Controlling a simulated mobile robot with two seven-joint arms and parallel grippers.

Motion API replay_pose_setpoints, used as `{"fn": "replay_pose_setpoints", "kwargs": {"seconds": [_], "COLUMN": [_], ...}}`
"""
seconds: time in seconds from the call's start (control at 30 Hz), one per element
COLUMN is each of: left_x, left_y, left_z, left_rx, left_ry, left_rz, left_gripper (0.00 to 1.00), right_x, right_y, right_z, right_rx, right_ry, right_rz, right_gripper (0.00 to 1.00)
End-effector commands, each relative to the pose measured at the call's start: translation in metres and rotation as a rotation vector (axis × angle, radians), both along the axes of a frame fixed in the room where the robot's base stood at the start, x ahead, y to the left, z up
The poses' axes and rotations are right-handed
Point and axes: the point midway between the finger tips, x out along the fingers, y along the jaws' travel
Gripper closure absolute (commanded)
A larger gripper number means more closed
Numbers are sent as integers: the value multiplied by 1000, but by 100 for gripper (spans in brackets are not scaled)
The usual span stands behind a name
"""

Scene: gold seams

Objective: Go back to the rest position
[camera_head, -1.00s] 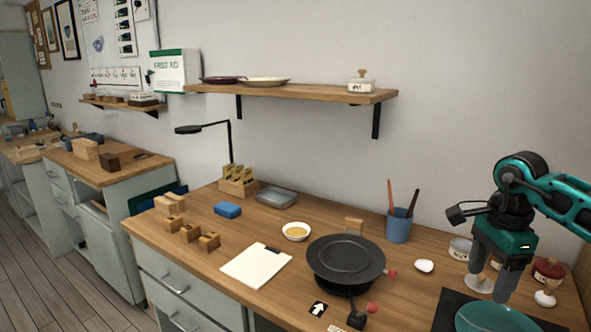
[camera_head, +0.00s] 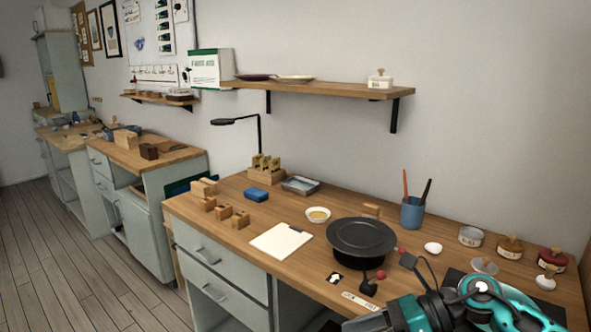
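My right arm shows at the lower right in the head view, folded low in front of the table's front right part. Its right gripper (camera_head: 366,322) points left at the bottom edge of the picture. Its grey fingers are partly cut off, so I cannot tell whether they are open or shut. Nothing is visibly held in it. My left gripper is not in view. The arm covers much of the dark mat (camera_head: 454,276) on the right of the table, and the teal bowl there cannot be made out behind it.
A shelf (camera_head: 330,88) is on the wall above. Free floor (camera_head: 50,260) lies left.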

Motion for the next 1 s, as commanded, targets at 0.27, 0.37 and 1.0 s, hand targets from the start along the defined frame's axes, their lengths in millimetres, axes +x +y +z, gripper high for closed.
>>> {"fn": "replay_pose_setpoints", "kwargs": {"seconds": [0.27, 0.37, 1.0], "left_x": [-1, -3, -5], "left_y": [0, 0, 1], "left_z": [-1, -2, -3], "left_rx": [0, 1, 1], "left_ry": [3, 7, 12], "left_rz": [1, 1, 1], "left_gripper": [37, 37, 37], "right_x": [0, 4, -129], "right_y": [40, 21, -67], "right_z": [13, -8, -209], "right_rx": [773, 1013, -1576], "right_ry": [685, 984, -1952], "right_rz": [-518, -740, 1540], "right_gripper": [31, 31, 31]}}
